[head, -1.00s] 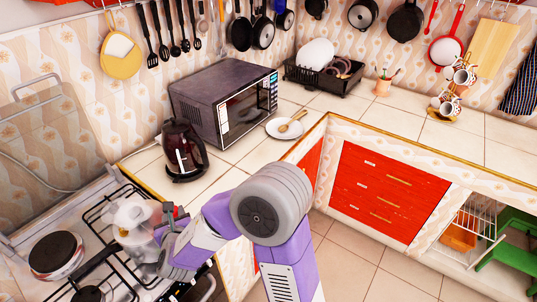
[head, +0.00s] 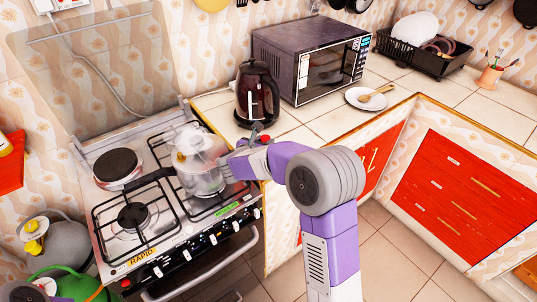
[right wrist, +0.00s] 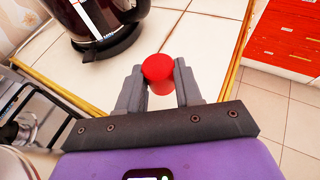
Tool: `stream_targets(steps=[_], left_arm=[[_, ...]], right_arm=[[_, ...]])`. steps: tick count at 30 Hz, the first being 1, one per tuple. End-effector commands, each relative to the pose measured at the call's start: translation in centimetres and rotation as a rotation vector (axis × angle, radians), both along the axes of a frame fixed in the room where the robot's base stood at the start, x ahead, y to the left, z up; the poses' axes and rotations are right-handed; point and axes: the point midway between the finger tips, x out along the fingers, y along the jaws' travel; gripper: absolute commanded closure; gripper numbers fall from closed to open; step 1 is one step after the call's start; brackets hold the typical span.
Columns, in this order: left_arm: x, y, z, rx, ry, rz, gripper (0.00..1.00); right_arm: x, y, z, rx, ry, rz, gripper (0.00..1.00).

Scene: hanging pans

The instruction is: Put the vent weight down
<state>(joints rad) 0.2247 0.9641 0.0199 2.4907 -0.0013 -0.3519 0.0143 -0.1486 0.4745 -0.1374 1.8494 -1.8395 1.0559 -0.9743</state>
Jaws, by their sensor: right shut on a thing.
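The red vent weight (right wrist: 158,68) is between the fingertips of my right gripper (right wrist: 159,84) in the right wrist view. The gripper is shut on it. In the head view the right gripper (head: 256,138) and the small red weight (head: 265,139) are at the tiled counter's left end, in front of the dark kettle. I cannot tell whether the weight touches the tiles. A shiny pot with a clear-looking lid (head: 198,160) and a dark handle stands on the stove, left of the gripper. My left gripper is not in view.
The kettle (head: 257,93) stands close behind the gripper. A microwave (head: 312,62) and a plate with a wooden spoon (head: 367,98) are farther right. The gas stove (head: 165,235) is left of the counter (head: 300,122). Tiles between kettle and plate are bare.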

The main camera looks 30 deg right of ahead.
Motion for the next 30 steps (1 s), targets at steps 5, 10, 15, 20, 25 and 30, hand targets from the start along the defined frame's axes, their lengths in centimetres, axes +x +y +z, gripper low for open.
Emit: stream_targets(steps=[5, 10, 15, 20, 25, 30], left_arm=[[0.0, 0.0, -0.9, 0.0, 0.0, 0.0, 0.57], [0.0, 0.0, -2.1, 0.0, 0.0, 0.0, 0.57], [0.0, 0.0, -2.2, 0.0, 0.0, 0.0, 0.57], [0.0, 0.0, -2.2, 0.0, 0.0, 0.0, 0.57], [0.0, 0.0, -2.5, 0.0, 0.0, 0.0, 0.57], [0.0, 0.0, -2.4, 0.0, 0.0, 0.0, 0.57]], right_arm=[[0.0, 0.0, -2.0, -0.001, -0.001, 0.001, 0.96], [0.0, 0.0, -5.0, -0.001, 0.001, 0.001, 0.96], [0.0, 0.0, -5.4, 0.0, -0.003, 0.001, 0.96], [0.0, 0.0, -5.4, 0.0, -0.003, 0.001, 0.96], [0.0, 0.0, -5.7, -0.001, -0.003, 0.001, 0.59], [0.0, 0.0, -5.7, -0.001, -0.003, 0.001, 0.4]])
